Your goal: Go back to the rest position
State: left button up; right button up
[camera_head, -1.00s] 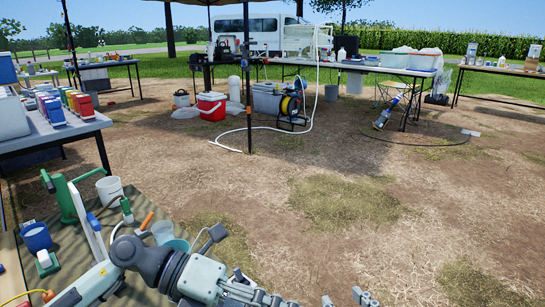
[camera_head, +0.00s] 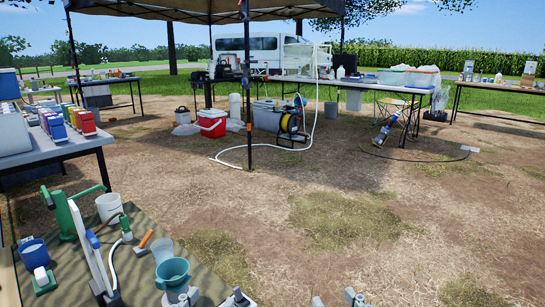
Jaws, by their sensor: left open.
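Only the tips of my grippers show, along the bottom edge of the head view. My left gripper (camera_head: 212,298) is at the lower left, beside the mat on the near table and just in front of the teal cup (camera_head: 172,272). Its grey fingertips are apart, with nothing seen between them. My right gripper (camera_head: 335,299) is at the bottom middle, over bare ground. Its two tips are apart with a gap between them, and I see nothing held. The rest of both grippers and arms is cut off below the frame.
A table with bottles stands left. A canopy pole (camera_head: 247,110) rises ahead. The ground at centre and right is clear.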

pick_arm(q)
jog(key=s+a+f+g+y+p, duration=0.1)
jog(key=a+f+g+y+p, duration=0.15)
jog(key=f, duration=0.45)
jog(key=s+a+f+g+y+p, duration=0.1)
jog(key=a+f+g+p, duration=0.25)
jog(key=f, duration=0.45)
pick_arm(e)
jog(key=s+d+f+g+h, duration=0.1)
jog(key=d+f+g+h, duration=0.15)
jog(key=f, duration=0.45)
jog(key=s+d+f+g+h, duration=0.1)
jog(key=d+f+g, duration=0.3)
jog(key=f, duration=0.4)
pick_arm(q)
jog(key=s+a+f+n+g+y+p, duration=0.1)
jog(key=s+a+f+g+y+p, duration=0.1)
jog(key=s+a+f+g, duration=0.5)
jog(key=s+a+f+p, duration=0.1)
jog(key=s+a+f, duration=0.2)
jog(key=f, duration=0.1)
jog(key=shift+s+a+n+p, duration=0.15)
jog(key=shift+a+n+p, duration=0.15)
jog(key=shift+n, duration=0.1)
pick_arm(e)
jog(key=s+d+f+m+g+h, duration=0.2)
jog(key=s+d+f+g, duration=0.5)
jog(key=s+d+f, duration=0.3)
jog(key=shift+s+f, duration=0.2)
jog(key=shift+f, duration=0.2)
